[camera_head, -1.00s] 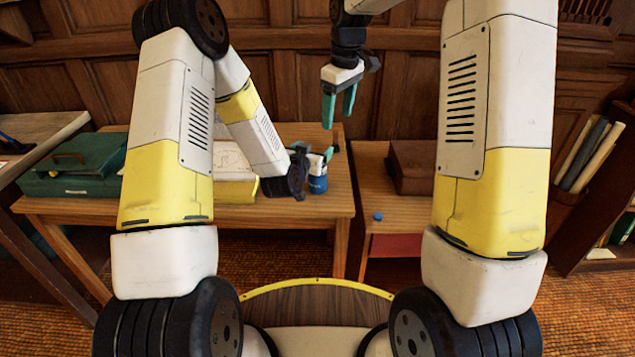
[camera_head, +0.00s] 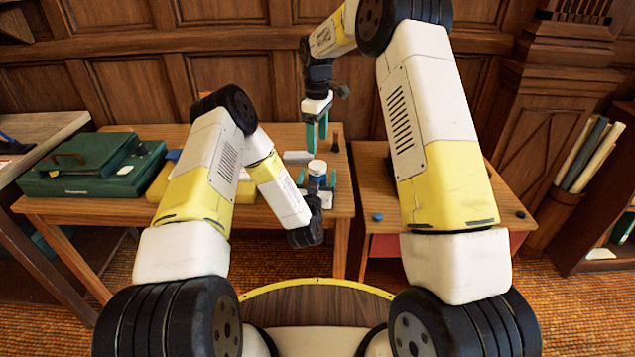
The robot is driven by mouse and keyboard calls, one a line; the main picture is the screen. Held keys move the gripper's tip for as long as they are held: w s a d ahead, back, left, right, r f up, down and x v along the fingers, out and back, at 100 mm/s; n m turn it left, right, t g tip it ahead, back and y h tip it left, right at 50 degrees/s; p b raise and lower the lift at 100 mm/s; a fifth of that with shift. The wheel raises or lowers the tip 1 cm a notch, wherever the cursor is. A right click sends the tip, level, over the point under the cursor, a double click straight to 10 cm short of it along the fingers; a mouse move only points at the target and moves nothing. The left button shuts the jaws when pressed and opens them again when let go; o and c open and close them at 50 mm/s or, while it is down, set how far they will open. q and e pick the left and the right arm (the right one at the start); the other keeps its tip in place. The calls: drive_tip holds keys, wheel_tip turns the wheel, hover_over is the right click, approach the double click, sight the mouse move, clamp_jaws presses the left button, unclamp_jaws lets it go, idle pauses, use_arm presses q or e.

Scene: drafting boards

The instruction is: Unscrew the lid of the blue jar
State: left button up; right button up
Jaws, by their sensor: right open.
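The blue jar (camera_head: 317,181) stands near the right end of the wooden table, with a pale lid (camera_head: 317,167) on top. My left gripper (camera_head: 319,183) reaches in low from the near side, with its green fingers on either side of the jar. Whether they touch it is too small to tell, and they partly hide its body. My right gripper (camera_head: 317,136) points down behind and above the jar in the picture. Its green fingers are apart and empty, clear of the lid.
A green case (camera_head: 92,167) lies at the table's left. A pale flat item (camera_head: 297,157) and a small dark upright item (camera_head: 335,143) are near the jar. A lower table at the right bears a small blue round thing (camera_head: 377,217). Rolled sheets (camera_head: 585,155) stand far right.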

use_arm(q)
drive_tip(key=shift+w+d, duration=0.2)
drive_tip(key=shift+w, duration=0.9)
clamp_jaws()
